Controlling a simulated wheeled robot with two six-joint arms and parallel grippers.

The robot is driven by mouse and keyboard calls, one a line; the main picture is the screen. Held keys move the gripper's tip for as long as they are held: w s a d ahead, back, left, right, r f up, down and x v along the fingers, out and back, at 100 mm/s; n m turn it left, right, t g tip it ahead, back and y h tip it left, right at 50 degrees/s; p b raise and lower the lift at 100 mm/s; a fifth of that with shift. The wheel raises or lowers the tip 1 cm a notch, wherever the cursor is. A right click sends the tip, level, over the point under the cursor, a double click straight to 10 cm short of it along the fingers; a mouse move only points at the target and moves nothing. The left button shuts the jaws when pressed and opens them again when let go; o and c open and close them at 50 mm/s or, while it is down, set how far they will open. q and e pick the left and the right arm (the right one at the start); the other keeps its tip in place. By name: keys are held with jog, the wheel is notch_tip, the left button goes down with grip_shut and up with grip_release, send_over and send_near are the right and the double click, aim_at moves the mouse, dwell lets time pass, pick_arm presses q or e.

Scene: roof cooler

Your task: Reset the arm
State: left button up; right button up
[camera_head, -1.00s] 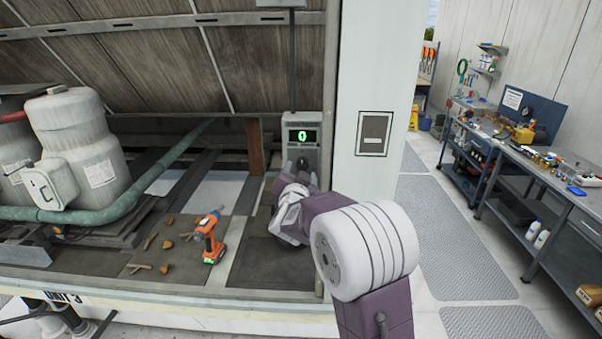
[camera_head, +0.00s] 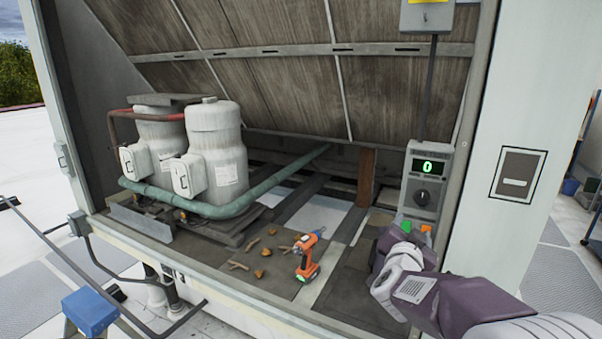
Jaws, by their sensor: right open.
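My right arm comes in from the lower right. Its purple and white right gripper (camera_head: 407,237) is open just below and in front of a grey control box (camera_head: 441,164). The box has a green display (camera_head: 432,167) reading 0 and a dark round knob (camera_head: 422,197). I see nothing held; whether the fingers touch the box cannot be told. My left gripper is out of view.
An orange drill (camera_head: 308,256) stands on the cooler floor among several brown scraps (camera_head: 260,262). Two white compressors (camera_head: 215,150) with a green pipe (camera_head: 240,208) stand at left. A white pillar (camera_head: 513,120) is right of the box. A blue box (camera_head: 90,310) is at lower left.

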jog(key=s+a+f+n+g+y+b, duration=0.2)
jog(key=a+f+n+y, duration=0.25)
jog(key=f, duration=0.75)
jog(key=s+a+f+n+g+y+b, duration=0.1)
jog(key=s+a+f+n+y+b, duration=0.35)
jog(key=f, duration=0.75)
pick_arm(q)
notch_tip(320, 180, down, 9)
jog(key=p, duration=0.1)
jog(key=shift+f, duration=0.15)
pick_arm(e)
jog(key=s+a+f+n+g, duration=0.1)
jog(key=s+a+f+g, duration=0.1)
jog(key=s+f+g, duration=0.3)
jog(key=s+a+f+n+g, duration=0.1)
jog(key=s+f+g, duration=0.4)
jog(key=s, duration=0.8)
notch_tip(320, 180, down, 3)
jog(key=shift+a+r, duration=0.15)
jog(key=shift+a, duration=0.7)
jog(key=shift+s, duration=0.1)
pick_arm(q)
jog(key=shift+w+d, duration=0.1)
